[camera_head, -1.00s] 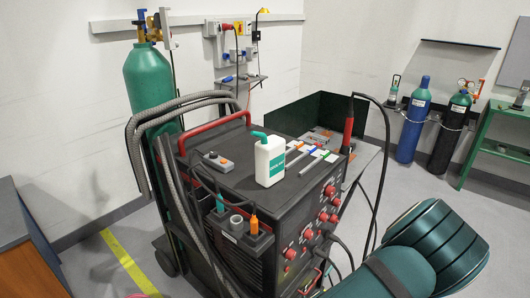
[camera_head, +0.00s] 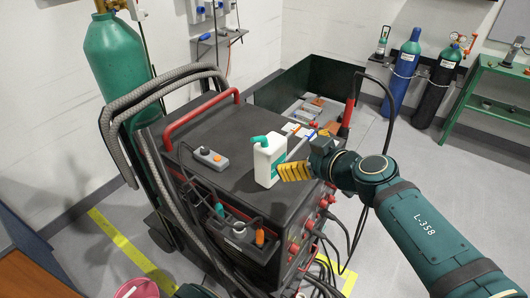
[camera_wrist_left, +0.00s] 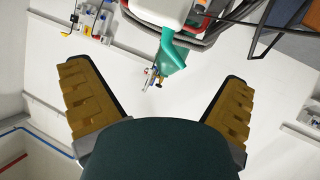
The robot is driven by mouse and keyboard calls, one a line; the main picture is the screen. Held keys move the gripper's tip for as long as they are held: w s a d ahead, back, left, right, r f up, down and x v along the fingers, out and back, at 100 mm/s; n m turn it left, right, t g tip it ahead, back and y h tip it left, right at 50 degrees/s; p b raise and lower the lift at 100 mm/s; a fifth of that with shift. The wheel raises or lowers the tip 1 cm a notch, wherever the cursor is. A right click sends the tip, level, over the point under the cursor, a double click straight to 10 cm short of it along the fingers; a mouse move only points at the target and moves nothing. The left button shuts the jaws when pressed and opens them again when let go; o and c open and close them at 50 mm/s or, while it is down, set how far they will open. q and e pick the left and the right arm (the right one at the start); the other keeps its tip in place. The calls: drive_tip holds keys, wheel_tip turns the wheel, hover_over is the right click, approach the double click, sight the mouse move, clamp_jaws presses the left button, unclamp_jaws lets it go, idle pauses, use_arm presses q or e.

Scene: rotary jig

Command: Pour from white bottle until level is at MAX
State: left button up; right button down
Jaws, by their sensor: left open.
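The white bottle (camera_head: 268,163) with a green spout and a green label stands upright on the black top of the welding cart (camera_head: 215,145). My left gripper (camera_head: 283,172) has yellow fingers. It is open just right of the bottle, fingers pointing towards it; I cannot tell whether they touch. In the left wrist view the open fingers (camera_wrist_left: 160,88) have empty space between them, and part of the bottle (camera_wrist_left: 160,10) shows at the top edge. A grey round neck (camera_head: 238,229) sits at the cart's front. I cannot make out a MAX mark. My right gripper is out of view.
A grey and orange box (camera_head: 211,157) lies left of the bottle. A red handle (camera_head: 200,118) and grey hoses (camera_head: 150,95) border the cart's left and back. A green cylinder (camera_head: 117,60) stands behind. An upright red torch (camera_head: 348,117) with a black cable is at the right.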

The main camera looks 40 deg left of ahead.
sight(268, 144)
use_arm(q)
drive_tip(key=x, duration=1.3)
drive_tip(key=shift+w+a, duration=0.2)
drive_tip(key=shift+a, duration=0.05)
drive_tip(key=shift+s+d, duration=0.1)
drive_tip(key=c, duration=1.7)
